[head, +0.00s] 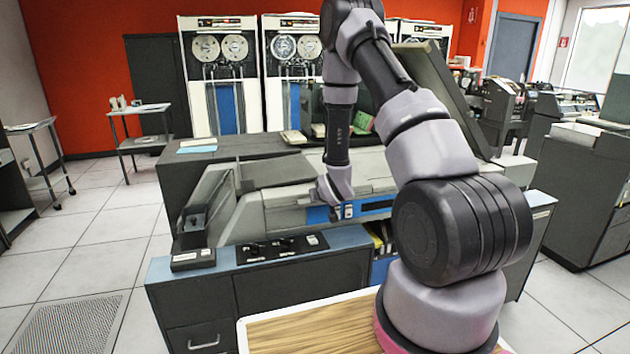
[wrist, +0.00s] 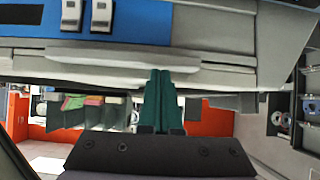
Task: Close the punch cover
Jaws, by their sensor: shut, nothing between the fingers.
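The punch machine (head: 270,205) is a grey unit in the middle of the head view, with a blue switch strip (head: 375,207) on its front. Its cover looks like the large dark grey panel (head: 445,85), which stands raised and tilted behind my arm; my arm hides part of it. In the wrist view, my gripper's green fingers (wrist: 160,78) are together and empty. Their tips appear near a pale grey ledge (wrist: 140,62), but I cannot tell whether they touch. In the head view my wrist is before the machine's front, and the fingers are not clear.
A wooden-topped surface (head: 300,332) lies at the front, beside my arm's base. A low dark control desk (head: 290,275) stands before the machine. Tape cabinets (head: 220,75) line the red wall. Dark cabinets (head: 600,185) stand at right. Floor (head: 90,235) at left is mostly clear.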

